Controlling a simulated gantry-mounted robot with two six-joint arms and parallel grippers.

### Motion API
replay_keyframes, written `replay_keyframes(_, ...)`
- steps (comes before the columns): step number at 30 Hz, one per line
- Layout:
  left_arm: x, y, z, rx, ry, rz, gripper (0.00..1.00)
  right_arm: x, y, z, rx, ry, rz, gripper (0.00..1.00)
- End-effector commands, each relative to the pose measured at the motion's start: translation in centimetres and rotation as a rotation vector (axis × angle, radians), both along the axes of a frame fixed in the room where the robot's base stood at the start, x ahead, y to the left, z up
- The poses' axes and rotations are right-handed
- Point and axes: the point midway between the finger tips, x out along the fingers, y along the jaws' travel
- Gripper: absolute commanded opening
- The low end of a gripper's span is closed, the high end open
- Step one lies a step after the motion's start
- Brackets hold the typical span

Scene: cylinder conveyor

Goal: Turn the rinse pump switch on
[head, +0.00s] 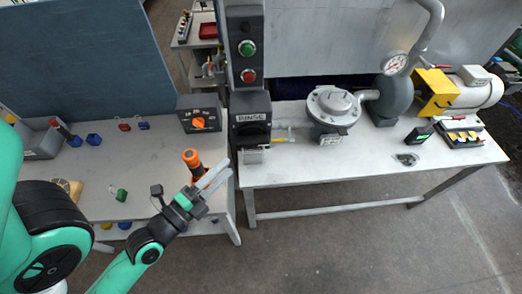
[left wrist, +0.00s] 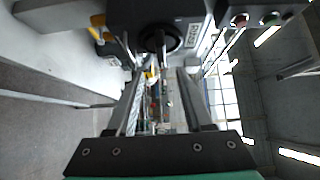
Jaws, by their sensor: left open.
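The rinse switch is a dark box (head: 250,106) with a white RINSE label, standing at the left end of the right-hand table. Its black knob (head: 254,130) is hard to make out in the head view. In the left wrist view the round black knob (left wrist: 160,39) faces me, just beyond the fingertips. My left gripper (head: 222,175) is open and empty, in front of the box and a little below and left of it in the head view. In the left wrist view the open left gripper (left wrist: 160,76) has the knob ahead, apart from both fingers. My right gripper is in neither view.
A box with an orange knob (head: 199,123) stands to the left. An orange-and-black cylinder (head: 192,159) is close beside my left gripper. Green and red buttons (head: 247,48) sit on a post above. A round grey pump (head: 332,107) stands to the right.

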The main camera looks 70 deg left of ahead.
Motion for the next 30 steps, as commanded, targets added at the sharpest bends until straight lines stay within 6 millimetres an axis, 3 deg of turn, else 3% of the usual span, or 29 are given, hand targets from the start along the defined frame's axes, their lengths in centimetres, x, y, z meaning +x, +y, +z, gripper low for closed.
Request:
replay_keyframes(8,2.0,1.0,1.1,0.001,0.000,-0.003,0.51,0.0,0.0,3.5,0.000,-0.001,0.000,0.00)
replay_keyframes(14,5.9,3.0,1.1,0.003,-0.003,-0.003,0.51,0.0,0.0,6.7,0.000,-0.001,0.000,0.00)
replay_keyframes(21,9.6,5.0,0.5,0.001,-0.002,-0.003,0.51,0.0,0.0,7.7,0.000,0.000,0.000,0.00)
replay_keyframes(30,10.4,5.4,0.2,-0.001,0.000,-0.003,0.51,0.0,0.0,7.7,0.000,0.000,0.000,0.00)
